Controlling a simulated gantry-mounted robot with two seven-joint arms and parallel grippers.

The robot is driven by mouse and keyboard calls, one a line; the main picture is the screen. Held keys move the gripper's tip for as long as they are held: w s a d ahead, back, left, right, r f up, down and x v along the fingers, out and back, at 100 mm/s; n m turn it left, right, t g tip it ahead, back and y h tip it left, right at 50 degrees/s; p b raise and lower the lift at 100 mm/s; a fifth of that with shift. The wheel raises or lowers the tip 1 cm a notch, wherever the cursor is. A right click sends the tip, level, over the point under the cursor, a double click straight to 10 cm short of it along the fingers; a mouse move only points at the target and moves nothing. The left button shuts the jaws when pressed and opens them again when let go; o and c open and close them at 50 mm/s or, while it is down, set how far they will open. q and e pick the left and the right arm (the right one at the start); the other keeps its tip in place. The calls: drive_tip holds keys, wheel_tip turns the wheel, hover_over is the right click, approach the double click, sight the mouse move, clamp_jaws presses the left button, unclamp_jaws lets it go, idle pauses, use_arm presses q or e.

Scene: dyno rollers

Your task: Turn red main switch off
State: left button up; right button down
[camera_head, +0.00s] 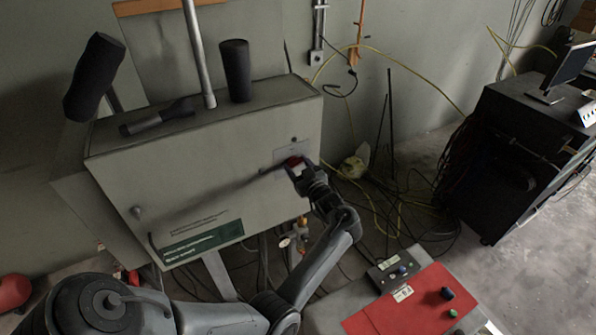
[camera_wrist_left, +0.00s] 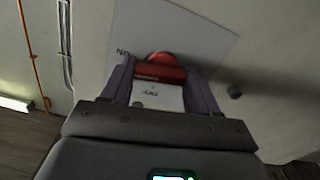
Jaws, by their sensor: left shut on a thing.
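The red main switch (camera_head: 292,162) is on the right part of the front of a grey cabinet (camera_head: 225,178). My left gripper (camera_head: 298,169) is at the switch, its arm reaching up from below. In the left wrist view the red switch (camera_wrist_left: 160,68) sits between the two fingers of the left gripper (camera_wrist_left: 160,85), which is shut on it. A white label plate (camera_wrist_left: 185,35) lies behind the switch, with lettering partly hidden by the fingers. The switch's exact turn angle is hard to tell. My right gripper is not in view.
Dark cylinders (camera_head: 236,70) and a pole stand on the cabinet top. A red panel with buttons (camera_head: 400,305) lies at the lower right. Cables (camera_head: 385,200) hang and lie right of the cabinet. A black desk with a monitor (camera_head: 520,130) stands at the far right.

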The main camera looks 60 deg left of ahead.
use_arm(q)
drive_tip(key=n+b, duration=0.7)
drive_tip(key=b, duration=0.3)
drive_tip(key=n+b, duration=0.7)
drive_tip(key=b, duration=0.3)
drive_tip(key=shift+s+f, duration=0.15)
drive_tip(key=shift+f, duration=0.05)
drive_tip(key=shift+r+n+b, duration=0.25)
drive_tip(key=shift+n+b, duration=0.75)
drive_tip(key=shift+b, duration=0.35)
drive_tip(key=o, duration=1.1)
drive_tip(key=shift+c, duration=0.2)
drive_tip(key=shift+d, duration=0.1)
drive_tip(key=d+b, duration=0.1)
drive_tip(key=d, duration=0.9)
drive_tip(key=shift+s+d, duration=0.3)
drive_tip(key=shift+s, duration=0.05)
